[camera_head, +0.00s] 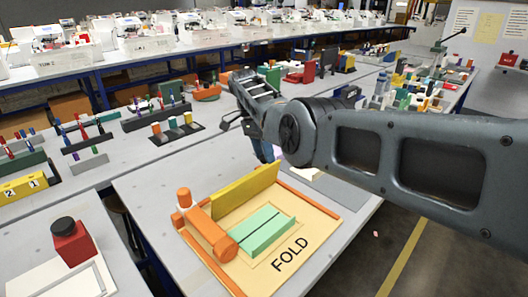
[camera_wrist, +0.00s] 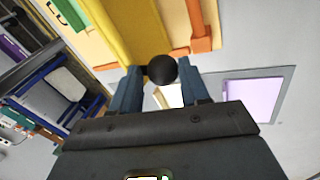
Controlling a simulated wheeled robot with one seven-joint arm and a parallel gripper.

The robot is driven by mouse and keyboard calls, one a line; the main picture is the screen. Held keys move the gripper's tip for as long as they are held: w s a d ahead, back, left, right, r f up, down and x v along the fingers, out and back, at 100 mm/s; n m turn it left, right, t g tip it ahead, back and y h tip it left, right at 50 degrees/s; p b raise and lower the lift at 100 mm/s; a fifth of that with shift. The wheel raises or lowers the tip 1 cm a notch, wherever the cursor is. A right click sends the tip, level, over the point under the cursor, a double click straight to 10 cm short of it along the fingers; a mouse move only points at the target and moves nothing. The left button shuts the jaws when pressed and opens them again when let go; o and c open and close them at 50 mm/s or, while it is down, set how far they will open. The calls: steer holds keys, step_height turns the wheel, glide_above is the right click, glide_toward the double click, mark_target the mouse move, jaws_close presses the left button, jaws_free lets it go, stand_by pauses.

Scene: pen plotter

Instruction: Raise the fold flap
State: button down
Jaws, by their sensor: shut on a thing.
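The fold station is a tan board (camera_head: 310,225) marked FOLD with orange edge rails. A yellow flap (camera_head: 247,197) stands tilted up along its back edge, behind a green split block (camera_head: 262,228). In the wrist view the yellow flap (camera_wrist: 133,30) runs up from a round black knob (camera_wrist: 162,69) at its end. My gripper (camera_wrist: 158,88) has a finger on each side of this knob and is shut on it. In the head view my gripper (camera_head: 272,155) is at the flap's far right end, and its fingers hide the knob.
An orange hinge post (camera_head: 184,199) and roller stand at the board's left. A red block with a black button (camera_head: 70,240) is at the lower left. A rack of colored pieces (camera_head: 178,128) stands behind. The grey table (camera_head: 150,190) left of the board is bare.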

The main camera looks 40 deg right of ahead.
mark_target(264, 162)
steer(key=shift+c, duration=2.3)
jaws_free()
steer(key=x, duration=0.3)
steer(key=shift+w+a+f, duration=0.15)
steer(key=shift+w+a, duration=0.05)
steer(key=shift+a, duration=0.1)
steer(key=v, duration=0.2)
steer(key=b+v, duration=0.1)
steer(key=v, duration=0.5)
steer(key=shift+d+b, duration=0.3)
steer(key=shift+d, duration=0.05)
steer(key=shift+c, duration=1.4)
steer(key=shift+r, duration=0.6)
steer(key=shift+s+d, duration=0.1)
